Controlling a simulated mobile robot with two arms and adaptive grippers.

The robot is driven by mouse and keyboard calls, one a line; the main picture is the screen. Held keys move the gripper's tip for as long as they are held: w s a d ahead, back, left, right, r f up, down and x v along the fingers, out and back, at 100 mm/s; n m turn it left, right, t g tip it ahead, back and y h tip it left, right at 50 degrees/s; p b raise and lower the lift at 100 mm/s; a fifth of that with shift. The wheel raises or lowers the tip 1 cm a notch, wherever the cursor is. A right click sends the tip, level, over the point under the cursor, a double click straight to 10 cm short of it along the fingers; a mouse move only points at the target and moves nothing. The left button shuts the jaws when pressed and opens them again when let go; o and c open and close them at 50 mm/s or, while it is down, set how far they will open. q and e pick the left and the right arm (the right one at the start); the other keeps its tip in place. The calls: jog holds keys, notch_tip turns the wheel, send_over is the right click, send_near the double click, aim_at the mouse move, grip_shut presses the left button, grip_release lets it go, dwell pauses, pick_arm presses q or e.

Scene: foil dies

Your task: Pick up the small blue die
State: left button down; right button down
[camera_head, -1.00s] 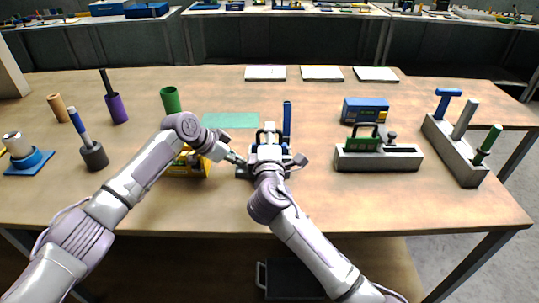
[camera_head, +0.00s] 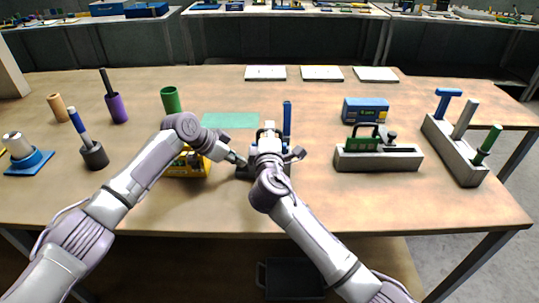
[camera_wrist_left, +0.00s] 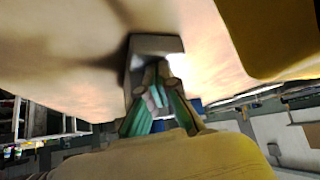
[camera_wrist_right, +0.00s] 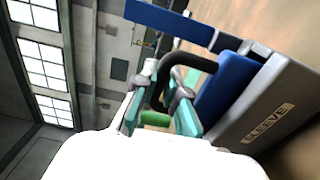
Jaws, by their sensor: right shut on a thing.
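The small blue die (camera_wrist_right: 222,88) shows in the right wrist view as a blue block by a grey holder (camera_wrist_right: 258,112) labelled SLEEVE. It has a black arched handle (camera_wrist_right: 185,60). My right gripper (camera_wrist_right: 166,82) is shut on that handle. In the head view my right gripper (camera_head: 269,142) is over the grey holder (camera_head: 244,171) and mostly hides the die. My left gripper (camera_head: 238,161) is low at the left side of this holder. In the left wrist view its fingertips (camera_wrist_left: 158,75) are close together by a grey block; whether they are fully shut is unclear.
An upright blue handle (camera_head: 287,118) stands just behind the holder. A yellow block (camera_head: 190,165) lies under my left arm. A green die (camera_head: 363,143) sits in a grey holder (camera_head: 378,160) to the right, with a blue box (camera_head: 365,110) behind. The table front is clear.

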pick_arm(q)
jog(key=shift+s+a+f, duration=0.1)
jog(key=shift+s+f, duration=0.05)
jog(key=shift+f, duration=0.3)
pick_arm(e)
jog(key=shift+r, duration=0.15)
notch_tip(320, 180, up, 10)
pick_arm(q)
jog(key=shift+r, duration=0.1)
pick_arm(e)
jog(key=shift+r, duration=0.1)
